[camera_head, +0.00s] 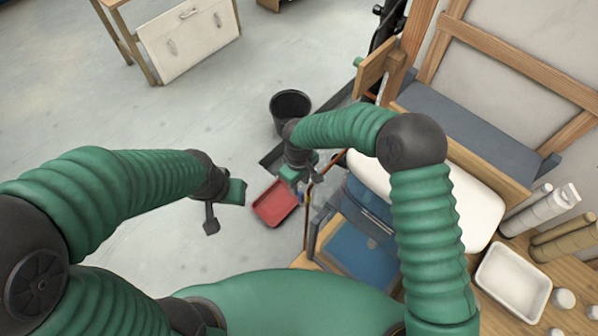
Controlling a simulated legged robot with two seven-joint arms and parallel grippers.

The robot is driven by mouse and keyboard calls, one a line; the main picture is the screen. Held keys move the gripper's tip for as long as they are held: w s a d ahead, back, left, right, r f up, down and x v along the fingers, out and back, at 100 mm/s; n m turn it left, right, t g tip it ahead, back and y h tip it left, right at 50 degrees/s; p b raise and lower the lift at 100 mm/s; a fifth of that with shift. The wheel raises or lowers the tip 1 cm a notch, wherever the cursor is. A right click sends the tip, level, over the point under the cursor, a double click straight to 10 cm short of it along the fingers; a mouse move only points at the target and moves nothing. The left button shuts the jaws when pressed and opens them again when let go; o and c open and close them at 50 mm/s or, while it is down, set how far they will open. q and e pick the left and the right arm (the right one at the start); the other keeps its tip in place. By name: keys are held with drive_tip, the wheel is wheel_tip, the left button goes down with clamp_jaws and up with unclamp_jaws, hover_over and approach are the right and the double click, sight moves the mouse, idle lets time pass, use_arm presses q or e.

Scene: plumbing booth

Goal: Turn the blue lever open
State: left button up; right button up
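A small blue spot (307,198) on a thin copper pipe (305,232) looks like the blue lever. It is tiny here, and its angle cannot be made out. My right gripper (298,184) points down right beside it, at the upper left of the pipe. Whether its fingers touch the lever or are closed is hidden by the gripper's own body. My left gripper (224,207) hangs over the floor to the left, well apart from the pipe. Its two fingers look spread, with nothing between them.
A red tray (276,204) lies on the floor below the grippers, with a black bucket (290,108) behind. A white basin (482,205) and a small white tray (513,283) are on the right.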

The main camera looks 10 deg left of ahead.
use_arm(q)
drive_tip(key=shift+f, duration=0.3)
use_arm(e)
wheel_tip(320, 180, up, 8)
use_arm(q)
drive_tip(key=shift+s, duration=0.1)
use_arm(e)
drive_tip(key=shift+a, duration=0.15)
